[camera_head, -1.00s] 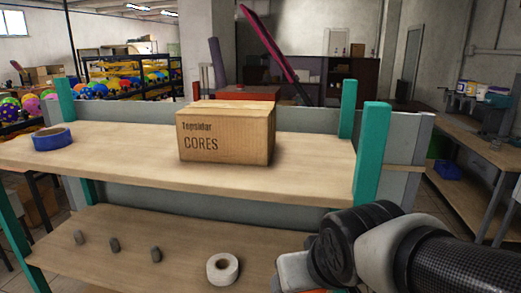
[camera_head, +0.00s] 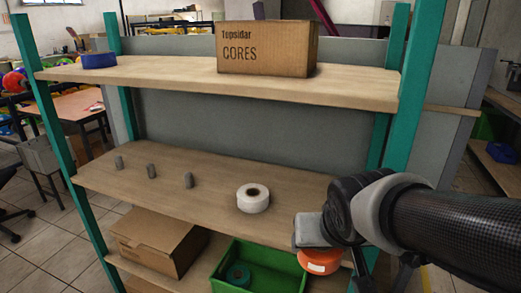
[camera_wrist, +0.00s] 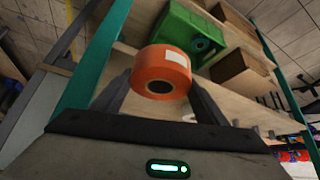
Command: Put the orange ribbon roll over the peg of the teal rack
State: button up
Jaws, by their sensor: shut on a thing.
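The orange ribbon roll (camera_head: 321,262) shows at the lower right in the head view, under my gripper. In the wrist view the roll (camera_wrist: 161,66) has a white label and a dark core hole, and my gripper (camera_wrist: 160,88) is shut on it, one finger on each side. The teal rack (camera_head: 412,85) has wooden shelves. Several short grey pegs stand on its middle shelf, among them a left one (camera_head: 118,162), a middle one (camera_head: 151,170) and a right one (camera_head: 188,180). The held roll is apart from them, near the rack's right front post.
A white roll (camera_head: 253,197) sits on the middle shelf right of the pegs.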

jog(key=w, duration=1.7)
jog(key=shift+d+p, duration=0.4)
jog(key=shift+f, duration=1.7)
jog(key=shift+b, duration=0.3)
jog(key=shift+f, duration=0.25)
jog(key=o, duration=1.1)
jog(key=shift+s, duration=0.1)
jog(key=shift+r, duration=0.1)
